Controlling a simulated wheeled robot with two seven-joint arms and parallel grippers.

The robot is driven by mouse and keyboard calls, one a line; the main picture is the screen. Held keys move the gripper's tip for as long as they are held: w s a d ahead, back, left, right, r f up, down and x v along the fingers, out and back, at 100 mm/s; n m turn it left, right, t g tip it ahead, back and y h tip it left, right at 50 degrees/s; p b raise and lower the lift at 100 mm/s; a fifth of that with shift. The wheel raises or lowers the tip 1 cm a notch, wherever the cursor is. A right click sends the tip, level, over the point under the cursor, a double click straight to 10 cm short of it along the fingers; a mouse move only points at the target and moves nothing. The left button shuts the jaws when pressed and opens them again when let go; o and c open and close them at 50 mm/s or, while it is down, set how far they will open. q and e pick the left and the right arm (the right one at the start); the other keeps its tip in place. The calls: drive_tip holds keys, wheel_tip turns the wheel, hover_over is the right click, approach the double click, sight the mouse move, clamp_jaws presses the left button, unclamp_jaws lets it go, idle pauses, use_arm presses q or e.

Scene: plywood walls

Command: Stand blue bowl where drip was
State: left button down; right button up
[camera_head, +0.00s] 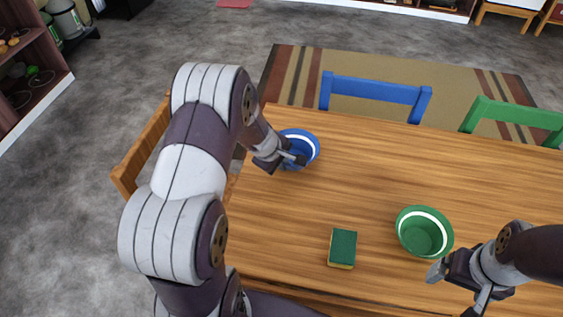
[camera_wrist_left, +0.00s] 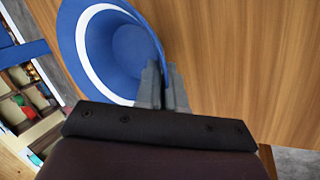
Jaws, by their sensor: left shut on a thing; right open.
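The blue bowl (camera_head: 308,140) with a white band is at the far left corner of the wooden table (camera_head: 350,180). My left gripper (camera_head: 292,160) is shut on its near rim. In the left wrist view the blue bowl (camera_wrist_left: 100,45) fills the upper left, and the left gripper's fingers (camera_wrist_left: 162,90) pinch its rim. Whether the bowl touches the table is hard to tell. My right gripper (camera_head: 452,292) is open and empty at the table's near right, close to a green bowl (camera_head: 424,232). No drip is visible.
A green and yellow sponge (camera_head: 342,248) lies near the table's front edge, left of the green bowl. A blue chair (camera_head: 375,90) and a green chair (camera_head: 515,118) stand at the far side. The middle of the table is clear.

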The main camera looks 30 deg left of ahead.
use_arm(q)
drive_tip(key=c, duration=1.2)
unclamp_jaws()
drive_tip(key=shift+c, duration=0.2)
drive_tip(key=shift+r+p, duration=0.3)
drive_tip(key=shift+p, duration=0.15)
drive_tip(key=d+p+v, duration=0.1)
drive_tip(key=p+v, duration=0.2)
drive_tip(key=v, duration=0.9)
drive_tip(key=s+d+r+m+g, duration=0.1)
drive_tip(key=s+d+m, duration=0.3)
drive_tip(key=s+m, duration=0.2)
drive_tip(key=s+d+r+m+g+y, duration=0.1)
drive_tip(key=s+d+m+g, duration=0.1)
drive_tip(key=s+d+m, duration=0.2)
drive_tip(key=s+m, duration=0.3)
drive_tip(key=m, duration=0.2)
drive_tip(key=shift+d+m+g, duration=0.3)
drive_tip(key=shift+d+m, duration=0.1)
